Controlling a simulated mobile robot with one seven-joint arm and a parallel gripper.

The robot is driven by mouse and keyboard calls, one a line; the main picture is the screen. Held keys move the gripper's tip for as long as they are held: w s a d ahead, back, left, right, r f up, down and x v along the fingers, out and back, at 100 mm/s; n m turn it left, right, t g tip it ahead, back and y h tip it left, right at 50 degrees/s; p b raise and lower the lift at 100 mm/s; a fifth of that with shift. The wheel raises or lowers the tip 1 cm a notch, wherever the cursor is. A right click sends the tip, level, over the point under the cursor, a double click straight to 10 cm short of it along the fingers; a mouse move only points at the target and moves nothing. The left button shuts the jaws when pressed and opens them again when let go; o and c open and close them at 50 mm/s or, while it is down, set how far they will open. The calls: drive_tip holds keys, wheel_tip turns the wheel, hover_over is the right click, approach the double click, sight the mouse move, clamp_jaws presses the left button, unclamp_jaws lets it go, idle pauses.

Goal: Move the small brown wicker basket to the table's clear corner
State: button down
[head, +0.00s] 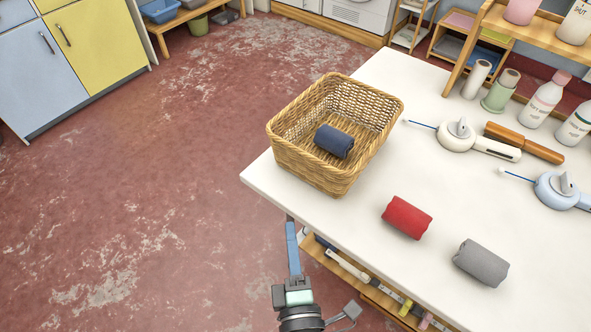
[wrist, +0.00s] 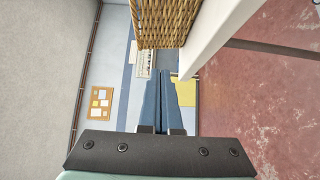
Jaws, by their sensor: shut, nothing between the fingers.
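The brown wicker basket (head: 300,162) stands upright on the white table (head: 350,232) near its left corner, with a dark blue rolled cloth (head: 334,141) inside. My gripper (head: 289,220) is just off the table's near edge, below the basket in the picture and apart from it. Its blue fingers are together and hold nothing. In the wrist view the fingers (wrist: 166,72) are closed, with the basket's wicker wall (wrist: 165,25) above them and the table's white edge (wrist: 208,40) to the right.
A red roll (head: 407,217) and a grey roll (head: 481,262) lie on the table right of the basket. A lower wooden shelf (head: 318,250) with items sits under the tabletop.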

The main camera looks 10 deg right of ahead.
approach(297, 166)
drive_tip(key=w+a, duration=0.2)
drive_tip(key=w, duration=0.1)
drive_tip(key=shift+w+d+r+p, duration=0.1)
drive_tip(key=shift+w+d+p, duration=0.25)
drive_tip(key=shift+w+d, duration=1)
drive_tip(key=shift+w, duration=0.05)
